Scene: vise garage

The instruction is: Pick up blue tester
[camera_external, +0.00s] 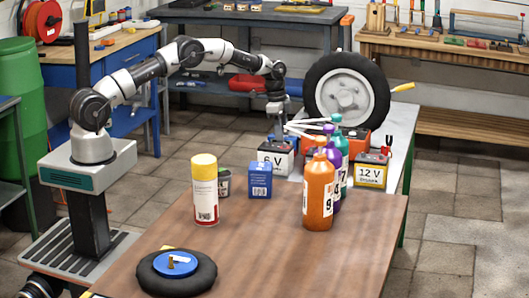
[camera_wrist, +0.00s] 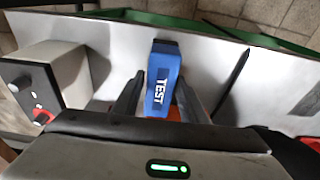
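The blue tester (camera_wrist: 162,80), marked TEST, is in the wrist view between the two fingers of my gripper (camera_wrist: 159,92). The fingers stand apart on either side of it, with a visible gap on the left; contact on the right is unclear. The tester's lower end is hidden behind my gripper's body. In the external view my gripper (camera_external: 277,132) points down over the far light table, behind the 6 V battery (camera_external: 275,160).
A wheel (camera_external: 347,90), a 12 V battery (camera_external: 370,171) and an orange case (camera_external: 378,139) stand right of my gripper. Orange (camera_external: 318,195) and purple bottles, a spray can (camera_external: 204,190) and a blue box (camera_external: 260,181) are nearer. A grey box with knobs (camera_wrist: 50,78) is left in the wrist view.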

